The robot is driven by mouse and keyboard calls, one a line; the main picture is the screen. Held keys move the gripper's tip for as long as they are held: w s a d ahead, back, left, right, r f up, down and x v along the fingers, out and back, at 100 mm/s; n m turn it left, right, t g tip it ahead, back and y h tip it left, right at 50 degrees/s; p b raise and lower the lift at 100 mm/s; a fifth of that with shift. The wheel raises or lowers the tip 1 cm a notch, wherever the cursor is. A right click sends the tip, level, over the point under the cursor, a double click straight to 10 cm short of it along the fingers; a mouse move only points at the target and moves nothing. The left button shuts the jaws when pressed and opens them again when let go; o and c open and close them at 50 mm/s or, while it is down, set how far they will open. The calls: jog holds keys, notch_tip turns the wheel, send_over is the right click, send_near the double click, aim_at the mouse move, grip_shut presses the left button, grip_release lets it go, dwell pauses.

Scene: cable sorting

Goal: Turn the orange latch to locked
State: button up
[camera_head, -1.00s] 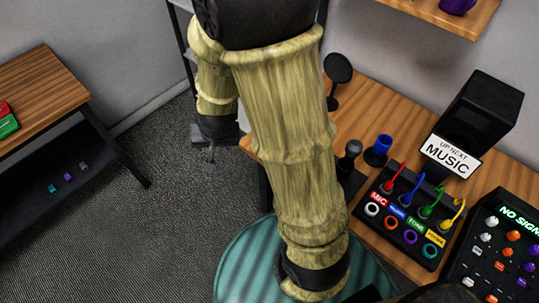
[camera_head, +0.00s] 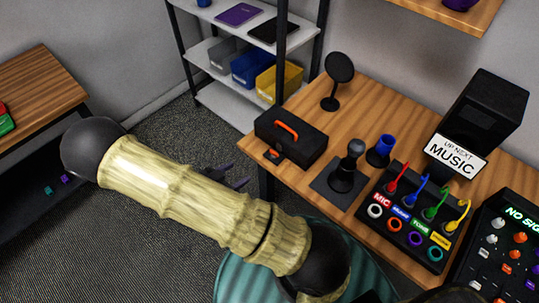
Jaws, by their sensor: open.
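A black case (camera_head: 303,142) with an orange handle (camera_head: 287,129) stands at the left end of the wooden desk. A small orange latch (camera_head: 271,155) shows on a dark plate at the case's front left; its setting is too small to read. My gripper (camera_head: 238,175) is partly hidden behind my pale arm. Its dark fingers show just left of and below the latch, apart from the case, and look open and empty.
Right of the case on the desk (camera_head: 378,88) are a black joystick (camera_head: 345,170), a blue cup (camera_head: 380,150), a round black stand (camera_head: 338,68) and a cable panel (camera_head: 410,215). A shelf (camera_head: 215,88) with bins stands behind. Open floor lies left of the desk.

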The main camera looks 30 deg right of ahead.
aim_at(273, 153)
jog(key=shift+d, duration=0.1)
jog(key=p+x, duration=0.2)
jog(key=x, duration=1.5)
jog(key=shift+w+d+f, duration=0.1)
jog(key=shift+w+f, duration=0.05)
jog(key=c, duration=1)
